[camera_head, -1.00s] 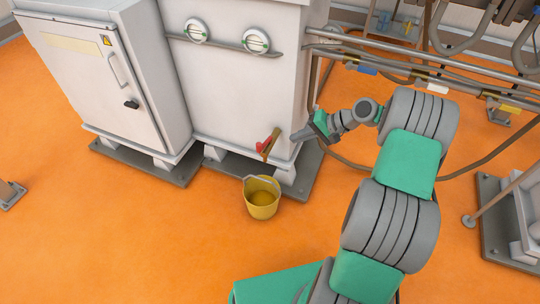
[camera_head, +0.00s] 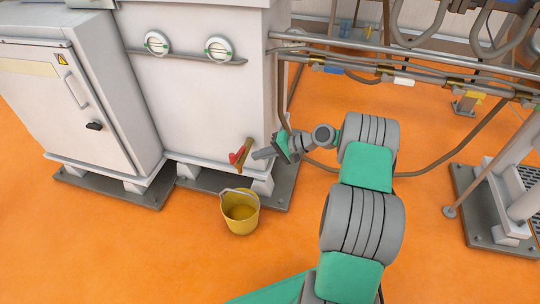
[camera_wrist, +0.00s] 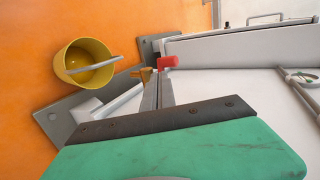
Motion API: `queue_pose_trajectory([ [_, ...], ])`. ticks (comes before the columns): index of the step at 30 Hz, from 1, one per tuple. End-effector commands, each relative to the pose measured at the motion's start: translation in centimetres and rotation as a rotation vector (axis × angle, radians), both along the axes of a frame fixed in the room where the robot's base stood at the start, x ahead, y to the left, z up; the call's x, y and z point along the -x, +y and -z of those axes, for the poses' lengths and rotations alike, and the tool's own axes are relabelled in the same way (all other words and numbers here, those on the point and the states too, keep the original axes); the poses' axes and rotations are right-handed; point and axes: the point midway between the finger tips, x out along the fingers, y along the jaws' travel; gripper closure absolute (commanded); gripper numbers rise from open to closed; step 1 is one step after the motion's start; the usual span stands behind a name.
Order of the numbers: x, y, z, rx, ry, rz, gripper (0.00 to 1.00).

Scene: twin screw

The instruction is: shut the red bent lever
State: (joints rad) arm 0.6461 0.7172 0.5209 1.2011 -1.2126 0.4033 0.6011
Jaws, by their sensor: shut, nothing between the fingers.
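The red bent lever (camera_head: 236,157) is low on the front of the white cabinet (camera_head: 205,105), near its right corner, beside a tilted brown bar (camera_head: 245,150). My gripper (camera_head: 257,154) is just right of the bar, its fingers together and pointing left. In the wrist view, the closed fingers (camera_wrist: 158,76) reach up toward the red end of the lever (camera_wrist: 168,62). The brown piece (camera_wrist: 144,72) shows just left of the fingertips. The fingers hide part of the lever. I cannot tell whether they touch it.
A yellow bucket (camera_head: 240,213) stands on the orange floor below the lever. A second white cabinet (camera_head: 70,100) with a black handle stands at the left. Pipes (camera_head: 400,75) run along the right. The floor left of the bucket is clear.

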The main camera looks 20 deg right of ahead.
Motion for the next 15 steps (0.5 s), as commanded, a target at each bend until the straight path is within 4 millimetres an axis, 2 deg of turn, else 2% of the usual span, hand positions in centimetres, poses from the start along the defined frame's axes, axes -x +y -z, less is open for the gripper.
queue_pose_trajectory([
  [1,-0.5,0.9,1.1,0.0,0.001,-0.003,1.0],
  [3,-1.1,2.1,1.6,0.001,-0.001,-0.004,1.0],
  [7,-2.3,3.9,1.4,0.002,-0.002,-0.003,1.0],
  [15,-3.0,5.0,1.0,0.0,-0.001,0.0,1.0],
])
